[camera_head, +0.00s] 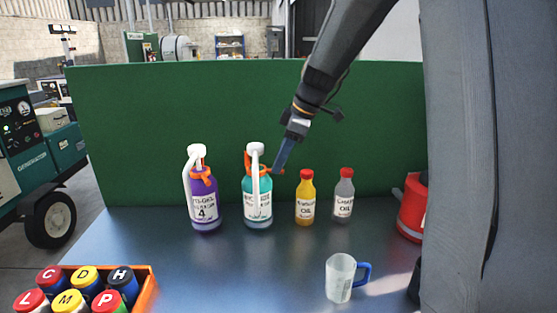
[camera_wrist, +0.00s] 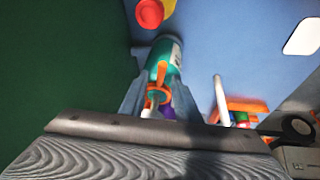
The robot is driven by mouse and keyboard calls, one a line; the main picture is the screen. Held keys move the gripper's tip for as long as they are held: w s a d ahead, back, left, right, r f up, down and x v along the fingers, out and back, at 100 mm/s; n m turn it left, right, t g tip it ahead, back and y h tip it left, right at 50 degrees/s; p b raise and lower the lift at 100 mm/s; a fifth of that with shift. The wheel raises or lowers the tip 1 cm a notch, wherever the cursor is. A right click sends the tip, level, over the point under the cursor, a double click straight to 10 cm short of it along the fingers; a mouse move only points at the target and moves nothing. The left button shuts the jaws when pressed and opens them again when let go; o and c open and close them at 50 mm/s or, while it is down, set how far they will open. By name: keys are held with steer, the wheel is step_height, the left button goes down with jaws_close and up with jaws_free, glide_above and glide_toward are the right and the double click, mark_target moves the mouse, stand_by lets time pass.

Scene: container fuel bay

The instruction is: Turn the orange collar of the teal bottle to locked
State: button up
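The teal bottle (camera_head: 248,188) stands upright on the table with a white pump head and spout. Its orange collar (camera_head: 247,170) sits around the neck, partly behind the spout; an orange part shows by my fingertips. My gripper (camera_head: 279,166) reaches down from the upper right to just right of the collar. In the wrist view the teal bottle (camera_wrist: 176,68) and orange collar (camera_wrist: 153,96) lie between my gripper's (camera_wrist: 158,98) two separated blue-grey fingers. The gripper looks open; whether a finger touches the collar I cannot tell. The collar's lock markings are not readable.
A purple bottle (camera_head: 204,205) with an orange collar stands close on the left. A yellow oil bottle (camera_head: 305,205) and a grey oil bottle (camera_head: 343,203) stand right. A measuring cup (camera_head: 339,280) and an orange crate (camera_head: 148,292) are in front. A green panel (camera_head: 130,130) rises behind.

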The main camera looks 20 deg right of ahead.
steer(key=shift+w+a+f, duration=0.15)
steer(key=shift+a+f, duration=0.1)
steer(key=shift+f, duration=0.25)
jaws_close()
steer(key=shift+a, duration=0.1)
steer(key=shift+s+a+m+t+h+p, duration=0.25)
steer(key=shift+s+a+m+h+p, duration=0.15)
steer(key=shift+m, duration=0.8)
steer(key=shift+s+a+m+t+h+p, duration=0.35)
steer(key=shift+s+a+m+p, duration=0.15)
steer(key=shift+m, duration=0.7)
steer(key=shift+s+a+m+t+h+p, duration=0.2)
steer(key=shift+s+a+m+h+p, duration=0.25)
steer(key=shift+m, duration=0.75)
